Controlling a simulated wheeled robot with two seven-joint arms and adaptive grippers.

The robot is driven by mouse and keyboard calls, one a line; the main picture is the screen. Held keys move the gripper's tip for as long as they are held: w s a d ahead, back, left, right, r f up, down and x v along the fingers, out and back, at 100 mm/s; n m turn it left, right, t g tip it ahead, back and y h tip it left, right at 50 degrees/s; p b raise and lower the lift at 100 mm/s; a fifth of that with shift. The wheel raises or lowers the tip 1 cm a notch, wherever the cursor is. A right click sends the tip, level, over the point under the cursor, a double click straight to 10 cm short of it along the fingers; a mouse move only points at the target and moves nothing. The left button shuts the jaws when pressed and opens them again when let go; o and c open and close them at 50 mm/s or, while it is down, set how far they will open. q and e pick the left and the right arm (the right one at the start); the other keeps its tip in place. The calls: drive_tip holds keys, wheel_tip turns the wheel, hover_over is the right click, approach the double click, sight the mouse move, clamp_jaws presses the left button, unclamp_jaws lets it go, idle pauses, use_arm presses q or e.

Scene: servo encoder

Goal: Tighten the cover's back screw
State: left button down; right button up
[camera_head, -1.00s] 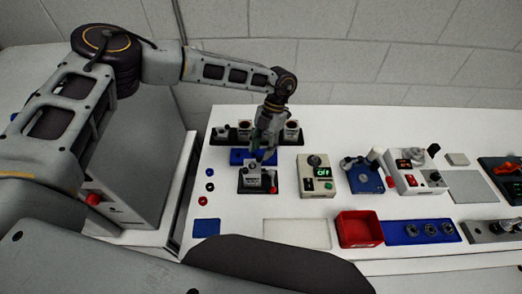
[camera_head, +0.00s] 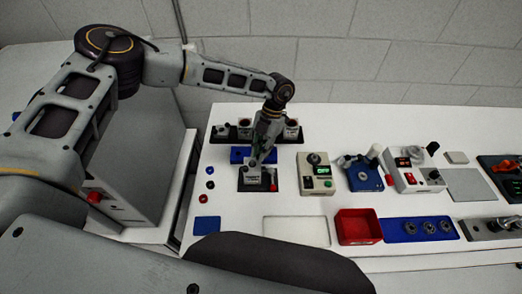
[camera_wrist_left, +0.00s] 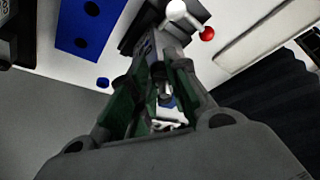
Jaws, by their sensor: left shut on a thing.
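The servo unit with its grey cover (camera_head: 252,177) stands in a dark fixture (camera_head: 244,187) at the left part of the table. My left gripper (camera_head: 259,159) points down over the back of the cover. In the left wrist view its green-padded fingers (camera_wrist_left: 163,98) are shut on a small metallic tool or screw piece between them. The grey cover block (camera_wrist_left: 172,32) shows just beyond the fingertips. The cover's back screw is hidden by the gripper, so I cannot tell how it sits. My right gripper is not in view.
A blue block (camera_head: 240,154) and a dark rack (camera_head: 229,140) stand behind the fixture. A device with a green display (camera_head: 317,185) is to the right. A red bin (camera_head: 358,227) and a pale tray (camera_head: 296,231) lie in front. Small rings lie at the left.

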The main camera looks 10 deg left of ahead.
use_arm(q)
drive_tip(key=shift+s+d+m+t+y+b, duration=0.1)
drive_tip(key=shift+m+t+y+b, duration=0.2)
drive_tip(key=shift+m+b, duration=0.7)
drive_tip(key=shift+d+m+t+y+b, duration=0.1)
drive_tip(key=shift+m+t+y+b, duration=0.2)
drive_tip(key=shift+m+b, duration=0.7)
drive_tip(key=shift+m+p, duration=0.3)
drive_tip(key=shift+p, duration=0.1)
drive_tip(key=c, duration=1.3)
unclamp_jaws()
drive_tip(key=shift+r, duration=0.15)
drive_tip(key=v, duration=1.1)
drive_tip(key=shift+d+r, duration=0.2)
drive_tip(key=shift+r, duration=0.1)
